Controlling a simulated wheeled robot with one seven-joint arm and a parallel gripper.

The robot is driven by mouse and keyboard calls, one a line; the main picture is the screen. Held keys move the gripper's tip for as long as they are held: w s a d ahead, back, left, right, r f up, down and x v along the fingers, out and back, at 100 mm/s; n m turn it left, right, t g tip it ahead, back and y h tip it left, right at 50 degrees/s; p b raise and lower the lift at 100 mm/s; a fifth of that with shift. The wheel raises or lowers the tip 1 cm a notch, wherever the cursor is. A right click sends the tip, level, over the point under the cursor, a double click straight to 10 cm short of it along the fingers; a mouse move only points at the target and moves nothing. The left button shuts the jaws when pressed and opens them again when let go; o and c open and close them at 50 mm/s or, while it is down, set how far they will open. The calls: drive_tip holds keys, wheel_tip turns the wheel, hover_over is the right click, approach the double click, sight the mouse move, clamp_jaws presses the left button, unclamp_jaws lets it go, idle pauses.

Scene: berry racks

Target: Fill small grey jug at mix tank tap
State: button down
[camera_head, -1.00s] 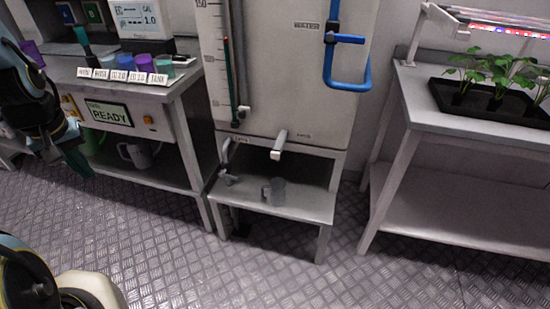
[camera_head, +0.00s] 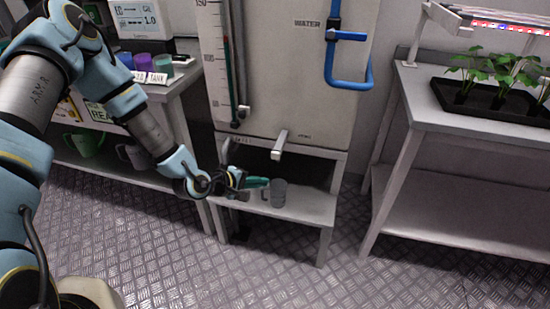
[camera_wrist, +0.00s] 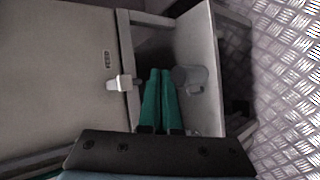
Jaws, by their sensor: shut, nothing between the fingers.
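The small grey jug (camera_head: 279,193) stands upright on the low shelf (camera_head: 310,210) in front of the mix tank (camera_head: 270,70). The tank's tap (camera_head: 280,146) juts out above the jug in the head view. My gripper (camera_head: 262,182) is just left of the jug, its green fingers together and empty, pointing toward it. In the wrist view the green fingers (camera_wrist: 160,90) lie close together beside the jug (camera_wrist: 190,78), and the white tap (camera_wrist: 121,83) is on their left. I cannot tell whether the fingertips touch the jug.
A blue pipe (camera_head: 328,75) is on the tank's front. The left bench (camera_head: 170,90) holds coloured cups, with a green jug (camera_head: 88,142) and a grey jug (camera_head: 130,155) beneath. A plant tray (camera_head: 480,102) stands on the right bench. The floor in front is clear.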

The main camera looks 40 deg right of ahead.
drive_tip(key=shift+d, duration=0.1)
drive_tip(key=b, duration=0.2)
approach(277, 159)
drive_tip(key=shift+s+d+f, duration=0.2)
drive_tip(key=shift+d+f, duration=0.45)
drive_tip(key=shift+s+d+f, duration=0.2)
drive_tip(key=shift+d+f, duration=0.4)
drive_tip(key=shift+d, duration=0.1)
drive_tip(key=shift+s+d+f, duration=0.2)
drive_tip(key=shift+d+f, duration=0.45)
drive_tip(key=shift+w+d, duration=0.1)
drive_tip(key=shift+d, duration=0.05)
idle(0.5)
drive_tip(key=shift+w+d, duration=0.15)
drive_tip(key=shift+d, duration=0.05)
drive_tip(key=shift+w+d+b, duration=0.3)
drive_tip(key=shift+d, duration=0.2)
idle(1.3)
drive_tip(key=shift+s+a+p, duration=0.3)
drive_tip(key=shift+s+a, duration=0.2)
drive_tip(key=shift+a, duration=0.35)
drive_tip(key=shift+s+a+p, duration=0.3)
drive_tip(key=shift+s+a, duration=0.4)
drive_tip(key=shift+a, duration=0.35)
drive_tip(key=shift+s+a+p, duration=0.25)
drive_tip(key=shift+s+a, duration=0.45)
drive_tip(key=shift+a, duration=0.35)
